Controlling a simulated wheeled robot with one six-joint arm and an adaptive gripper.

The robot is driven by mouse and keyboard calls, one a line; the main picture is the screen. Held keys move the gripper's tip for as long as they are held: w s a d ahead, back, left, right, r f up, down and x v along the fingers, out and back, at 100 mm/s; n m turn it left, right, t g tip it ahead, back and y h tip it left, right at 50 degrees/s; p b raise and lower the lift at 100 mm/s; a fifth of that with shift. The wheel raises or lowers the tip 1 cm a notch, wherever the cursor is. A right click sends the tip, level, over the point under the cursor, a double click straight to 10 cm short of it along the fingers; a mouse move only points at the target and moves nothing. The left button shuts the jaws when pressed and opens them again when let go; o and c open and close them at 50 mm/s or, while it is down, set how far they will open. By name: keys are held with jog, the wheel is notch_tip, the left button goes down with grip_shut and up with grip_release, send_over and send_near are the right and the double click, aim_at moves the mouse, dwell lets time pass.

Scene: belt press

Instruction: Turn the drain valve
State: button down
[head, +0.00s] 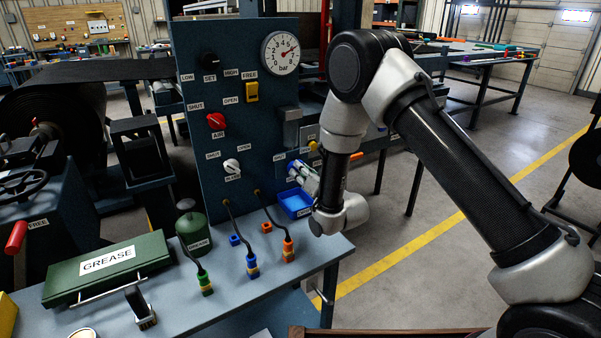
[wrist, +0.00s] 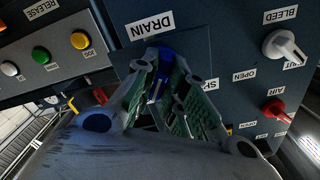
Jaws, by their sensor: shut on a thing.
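The drain valve (wrist: 152,56) is a blue handle under the DRAIN label (wrist: 149,26), at the top middle of the wrist view. My gripper (wrist: 160,80) has its green-padded fingers on either side of the blue handle and is shut on it. In the head view my gripper (head: 304,178) reaches the lower right of the dark blue panel (head: 250,90). The blue handle (head: 292,166) shows only as a small patch at the fingertips. The fingers partly hide the handle, and its exact angle is hard to tell.
The red AIR valve (head: 216,121) and white BLEED valve (head: 231,166) stick out of the panel nearby. A blue tray (head: 295,203) sits just below my gripper. Cables with coloured plugs, a green GREASE box (head: 108,266) and a green canister (head: 193,228) occupy the bench.

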jog(key=n, duration=1.1)
jog(key=shift+s+a+n, duration=0.15)
jog(key=shift+n, duration=0.25)
jog(key=shift+f+n, duration=0.1)
jog(key=shift+n, duration=1.6)
jog(key=c, duration=1.5)
grip_release()
jog(key=shift+o, duration=0.2)
jog(key=shift+s, duration=0.1)
